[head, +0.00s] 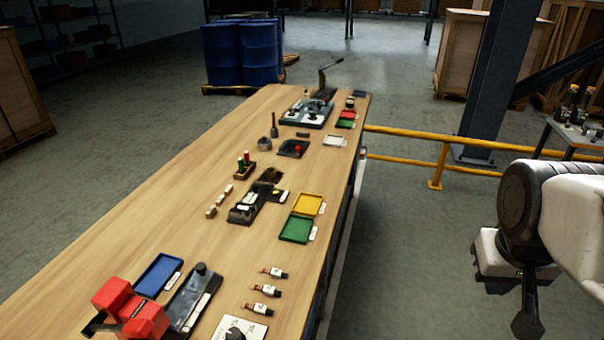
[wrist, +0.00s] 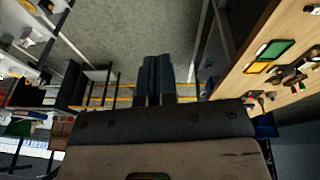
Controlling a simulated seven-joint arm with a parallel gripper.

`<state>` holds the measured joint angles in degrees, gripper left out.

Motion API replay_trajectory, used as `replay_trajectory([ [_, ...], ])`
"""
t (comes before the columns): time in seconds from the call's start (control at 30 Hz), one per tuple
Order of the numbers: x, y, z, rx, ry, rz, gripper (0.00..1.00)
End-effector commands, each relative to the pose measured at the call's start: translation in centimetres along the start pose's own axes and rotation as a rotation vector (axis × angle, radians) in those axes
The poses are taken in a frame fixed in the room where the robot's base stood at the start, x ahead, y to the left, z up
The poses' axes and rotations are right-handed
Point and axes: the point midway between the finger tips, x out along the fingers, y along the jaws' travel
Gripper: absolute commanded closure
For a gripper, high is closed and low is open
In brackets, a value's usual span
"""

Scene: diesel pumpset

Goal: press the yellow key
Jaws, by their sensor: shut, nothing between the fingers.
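A small yellow spot (head: 276,193), possibly the yellow key, shows on a dark device (head: 246,208) in the middle of the bench in the head view. It is too small to make out clearly. My gripper (head: 527,328) hangs at the right of the head view, off the bench and well away from that device. In the wrist view its two dark fingers (wrist: 158,75) are together, with nothing between them. I cannot make out the yellow key in the wrist view.
The wooden bench (head: 150,215) carries a yellow tray (head: 308,204), a green tray (head: 296,229), a blue tray (head: 158,275) and red blocks (head: 130,306). A yellow rail (head: 400,134) and a dark post (head: 490,85) stand right of the bench. Floor between bench and gripper is clear.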

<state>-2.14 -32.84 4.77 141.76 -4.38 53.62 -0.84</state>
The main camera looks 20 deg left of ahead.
Motion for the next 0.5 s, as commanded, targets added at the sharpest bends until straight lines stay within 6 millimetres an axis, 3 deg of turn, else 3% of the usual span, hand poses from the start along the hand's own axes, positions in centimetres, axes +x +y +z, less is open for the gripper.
replay_trajectory([
  [0.5,0.4,-2.2,-10.4,-0.306,-0.019,0.108,1.0],
])
